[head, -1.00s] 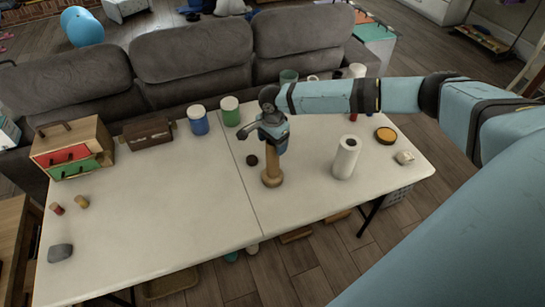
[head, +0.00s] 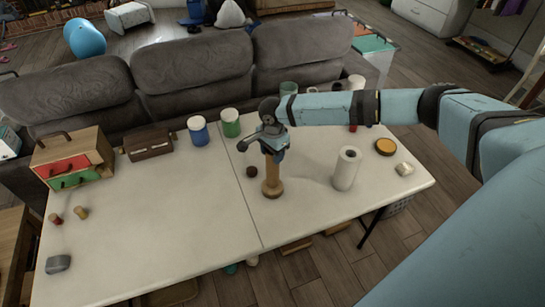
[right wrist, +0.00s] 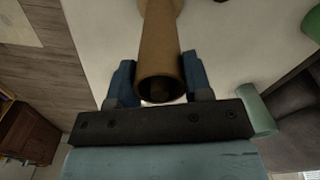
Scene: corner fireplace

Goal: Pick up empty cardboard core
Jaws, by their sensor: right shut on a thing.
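The cardboard core (head: 271,171) is a plain brown tube standing upright over a round wooden base (head: 272,191) near the middle of the white table (head: 185,240). My right gripper (head: 272,151) is shut around the core's upper part. In the right wrist view, the core (right wrist: 159,45) lies between the two blue fingers of the gripper (right wrist: 160,68). Its open end faces the camera, and something rounded shows dimly inside the tube. How far the core sits on the base's post is hard to tell. My left gripper is out of view.
Blue (head: 199,132) and green (head: 231,124) canisters stand behind. A small drawer cabinet (head: 74,161) is at left.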

